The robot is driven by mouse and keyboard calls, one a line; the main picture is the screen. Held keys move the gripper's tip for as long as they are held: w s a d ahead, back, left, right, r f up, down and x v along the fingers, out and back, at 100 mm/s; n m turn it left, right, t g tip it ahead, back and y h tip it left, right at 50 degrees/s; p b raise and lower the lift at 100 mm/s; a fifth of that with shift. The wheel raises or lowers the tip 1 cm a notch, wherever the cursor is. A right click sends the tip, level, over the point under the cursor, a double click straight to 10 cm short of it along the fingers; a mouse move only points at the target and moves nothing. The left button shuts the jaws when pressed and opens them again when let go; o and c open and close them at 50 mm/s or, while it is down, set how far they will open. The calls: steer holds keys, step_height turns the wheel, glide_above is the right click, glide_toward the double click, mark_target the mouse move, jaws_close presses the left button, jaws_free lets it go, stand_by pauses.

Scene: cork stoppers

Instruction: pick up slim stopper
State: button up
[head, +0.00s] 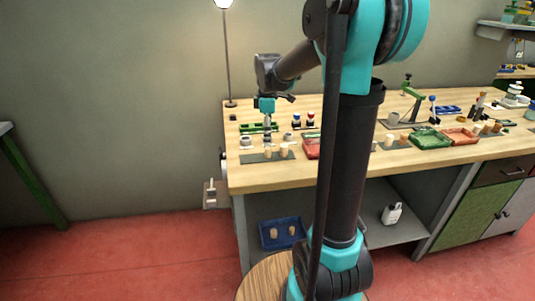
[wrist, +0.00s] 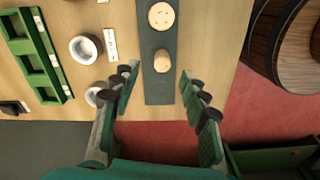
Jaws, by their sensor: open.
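The slim stopper (wrist: 161,61), a small tan cork, stands on a dark mat (wrist: 160,92) in the wrist view. A wider cork stopper (wrist: 162,16) stands just beyond it on the same mat. My gripper (wrist: 158,78) is open and empty, its two fingers spread on either side of the mat below the slim stopper in the picture. In the head view my gripper (head: 267,140) hangs over the left end of the bench, above the left cork (head: 268,152), with the other cork (head: 284,150) to its right. No contact shows.
A green compartment tray (wrist: 40,55) and a pale ring-shaped dish (wrist: 85,48) lie left of the mat in the wrist view. The bench edge and red floor are to the right. A blue bin (head: 282,246) with corks sits on the lower shelf; red and green trays (head: 430,140) stand farther right.

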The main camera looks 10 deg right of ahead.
mark_target(268, 148)
steer(key=shift+s+f, duration=0.15)
steer(key=shift+f, duration=2.95)
steer(key=c, duration=0.8)
steer(key=shift+o, duration=0.2)
